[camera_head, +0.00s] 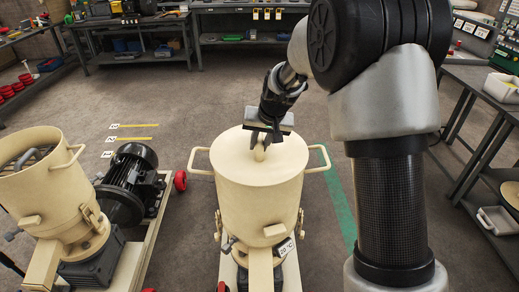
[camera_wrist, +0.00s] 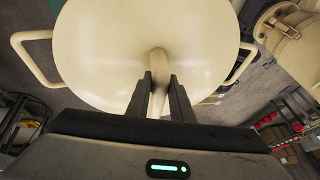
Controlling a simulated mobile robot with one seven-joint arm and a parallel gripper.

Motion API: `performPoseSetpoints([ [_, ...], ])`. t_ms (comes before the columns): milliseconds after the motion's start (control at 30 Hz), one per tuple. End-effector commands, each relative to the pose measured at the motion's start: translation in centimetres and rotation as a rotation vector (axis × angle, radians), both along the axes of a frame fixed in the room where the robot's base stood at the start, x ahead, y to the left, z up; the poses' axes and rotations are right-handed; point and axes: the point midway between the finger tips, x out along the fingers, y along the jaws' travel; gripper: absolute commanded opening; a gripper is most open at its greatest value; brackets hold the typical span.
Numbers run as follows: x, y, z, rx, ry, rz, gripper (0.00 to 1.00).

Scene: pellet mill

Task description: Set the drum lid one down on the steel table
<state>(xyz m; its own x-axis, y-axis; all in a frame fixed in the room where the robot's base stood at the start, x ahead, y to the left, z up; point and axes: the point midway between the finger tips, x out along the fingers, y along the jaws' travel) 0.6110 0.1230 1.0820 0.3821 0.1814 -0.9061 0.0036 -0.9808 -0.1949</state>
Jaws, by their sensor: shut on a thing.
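The drum lid (camera_head: 232,163) is cream coloured and round, with a knob in its middle. It rests on, or just over, the cream drum (camera_head: 262,208) in the middle of the head view; I cannot tell if there is a gap. My gripper (camera_head: 259,145) points down from above and is shut on the lid's knob. In the wrist view the lid (camera_wrist: 110,50) fills the upper middle, and the fingers (camera_wrist: 160,88) close on the knob from both sides. A dark steel-framed table (camera_head: 470,78) stands at the right; I cannot tell whether it is the named one.
An open cream drum (camera_head: 50,185) and a black motor (camera_head: 132,180) stand at the left. Handles (camera_head: 319,158) stick out beside the middle drum. Workbenches (camera_head: 240,38) line the back. The floor between is mostly clear.

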Motion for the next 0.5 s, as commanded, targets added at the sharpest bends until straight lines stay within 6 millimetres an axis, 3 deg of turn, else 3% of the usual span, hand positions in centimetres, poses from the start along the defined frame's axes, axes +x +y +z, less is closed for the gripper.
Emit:
performPoseSetpoints([
  [500, 0.19, 0.04, 0.39, 0.001, -0.007, 0.0, 0.0],
])
